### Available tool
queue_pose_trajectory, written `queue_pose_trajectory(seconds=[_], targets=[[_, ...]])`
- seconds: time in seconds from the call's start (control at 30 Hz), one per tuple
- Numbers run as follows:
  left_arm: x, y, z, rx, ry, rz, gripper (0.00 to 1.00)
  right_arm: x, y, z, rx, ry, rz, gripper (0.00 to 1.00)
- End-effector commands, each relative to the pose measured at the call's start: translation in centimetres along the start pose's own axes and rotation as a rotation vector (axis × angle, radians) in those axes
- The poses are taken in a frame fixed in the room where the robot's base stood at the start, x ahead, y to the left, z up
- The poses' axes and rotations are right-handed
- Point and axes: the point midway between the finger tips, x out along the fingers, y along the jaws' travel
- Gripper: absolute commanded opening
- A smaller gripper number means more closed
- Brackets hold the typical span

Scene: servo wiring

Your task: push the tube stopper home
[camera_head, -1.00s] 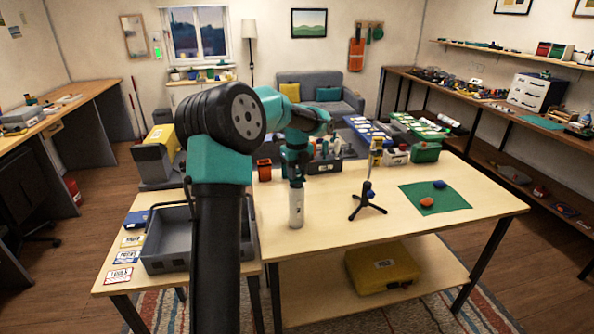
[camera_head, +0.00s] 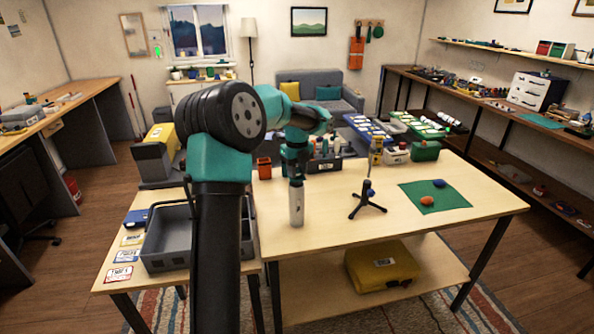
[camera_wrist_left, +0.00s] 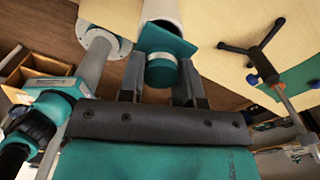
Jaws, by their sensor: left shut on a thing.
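A white tube (camera_head: 297,207) stands upright near the front left of the table. My left gripper (camera_head: 296,181) is directly above it, pointing down at its top. In the left wrist view, the gripper's two dark fingers (camera_wrist_left: 161,88) are on either side of a round teal stopper (camera_wrist_left: 160,72) with a pale band, and the gripper is shut on it. The white tube (camera_wrist_left: 162,9) shows just beyond, past a square teal piece (camera_wrist_left: 166,41). How deep the stopper sits in the tube is hidden. My right gripper is not in view.
A small black tripod stand (camera_head: 367,205) is right of the tube. A green mat (camera_head: 434,197) with an orange and a blue object lies farther right. A rack of bottles (camera_head: 327,160) stands behind. A grey crate (camera_head: 167,262) is at left. The front table surface is clear.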

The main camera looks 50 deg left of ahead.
Motion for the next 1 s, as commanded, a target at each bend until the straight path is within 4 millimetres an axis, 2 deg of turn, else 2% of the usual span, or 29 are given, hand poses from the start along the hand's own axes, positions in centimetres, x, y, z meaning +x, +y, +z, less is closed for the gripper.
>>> queue_pose_trajectory(seconds=[1.0], targets=[[1.1, 0.0, 0.0, 0.0, 0.0, 0.001, 0.09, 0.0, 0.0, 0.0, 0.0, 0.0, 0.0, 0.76]])
